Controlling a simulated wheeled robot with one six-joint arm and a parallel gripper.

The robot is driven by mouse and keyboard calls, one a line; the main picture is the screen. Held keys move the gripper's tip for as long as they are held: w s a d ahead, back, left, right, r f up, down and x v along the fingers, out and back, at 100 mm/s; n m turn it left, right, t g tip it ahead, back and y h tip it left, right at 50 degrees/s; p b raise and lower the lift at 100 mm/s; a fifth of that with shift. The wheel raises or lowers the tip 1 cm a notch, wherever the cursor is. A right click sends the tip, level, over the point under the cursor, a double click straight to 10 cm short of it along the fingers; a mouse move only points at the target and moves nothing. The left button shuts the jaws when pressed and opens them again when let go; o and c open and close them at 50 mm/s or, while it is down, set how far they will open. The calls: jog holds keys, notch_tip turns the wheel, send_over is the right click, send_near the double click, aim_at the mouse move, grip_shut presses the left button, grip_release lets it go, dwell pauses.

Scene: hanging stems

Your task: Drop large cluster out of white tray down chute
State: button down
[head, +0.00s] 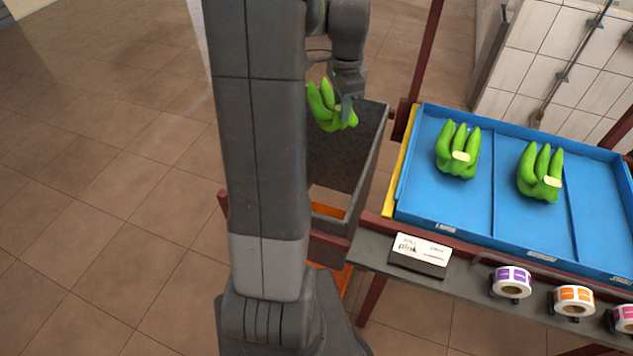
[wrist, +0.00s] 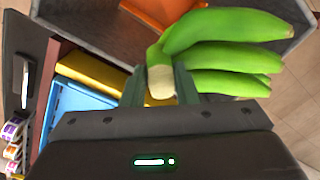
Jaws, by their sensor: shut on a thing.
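My gripper (head: 347,105) is shut on a green banana cluster (head: 328,110) and holds it above the open top of the grey chute (head: 350,155). In the wrist view the jaws (wrist: 160,88) clamp the pale cut crown of the cluster (wrist: 225,50), and its green fingers point right. The chute wall also shows behind the cluster in the wrist view (wrist: 85,22). No white tray is in view. My arm hides the left part of the chute in the head view.
Orange (head: 328,210) shows at the chute's bottom. Open tiled floor lies left.

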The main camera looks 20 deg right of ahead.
notch_tip(320, 180, down, 7)
jog(key=s+b, duration=0.2)
jog(key=b, duration=0.1)
jog(key=shift+b, duration=0.4)
